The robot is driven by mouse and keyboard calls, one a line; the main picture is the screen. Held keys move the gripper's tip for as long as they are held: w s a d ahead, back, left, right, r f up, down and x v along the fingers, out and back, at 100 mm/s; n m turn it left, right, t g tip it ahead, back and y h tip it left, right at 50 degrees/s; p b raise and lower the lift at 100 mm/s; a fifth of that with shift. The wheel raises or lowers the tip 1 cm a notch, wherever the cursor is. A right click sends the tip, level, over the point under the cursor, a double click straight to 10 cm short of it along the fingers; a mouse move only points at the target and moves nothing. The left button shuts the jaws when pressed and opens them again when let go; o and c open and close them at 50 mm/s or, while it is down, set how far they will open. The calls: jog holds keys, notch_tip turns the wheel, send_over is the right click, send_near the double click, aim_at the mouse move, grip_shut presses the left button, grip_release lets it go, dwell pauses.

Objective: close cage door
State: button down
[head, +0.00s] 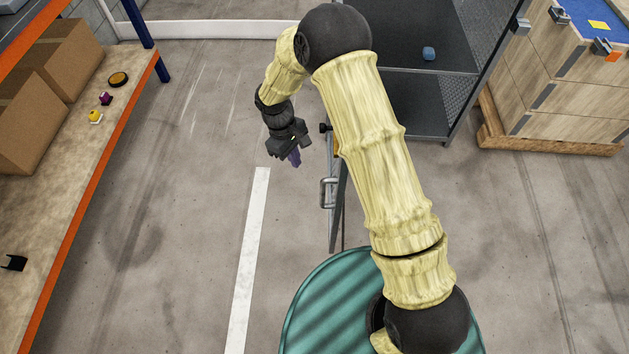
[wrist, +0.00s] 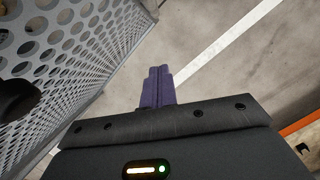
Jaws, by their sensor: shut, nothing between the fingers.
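The cage (head: 430,95) is a dark grey shelf unit with mesh sides, at the top centre of the head view, its front partly hidden by my arm. The cage door (head: 337,205) stands swung open, seen nearly edge-on, with a handle (head: 327,193) on its left face. In the wrist view the perforated door panel (wrist: 65,65) fills the left side. My gripper (head: 295,157) is left of the door, apart from it, pointing down. Its purple fingers are together and empty, and also show in the wrist view (wrist: 158,88).
A blue object (head: 429,53) sits inside the cage. A shelf (head: 85,150) with cardboard boxes (head: 60,65) and small items runs along the left. A wooden crate (head: 565,85) on a pallet stands at the right. The floor between shelf and door is clear, with a white line (head: 250,250).

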jog(key=s+d+f, duration=0.3)
jog(key=d+f, duration=0.2)
jog(key=f, duration=0.4)
jog(key=shift+s+d+f, duration=0.2)
jog(key=shift+s+f, duration=0.1)
jog(key=shift+f, duration=0.05)
jog(key=shift+w+d, duration=0.1)
dwell(0.4)
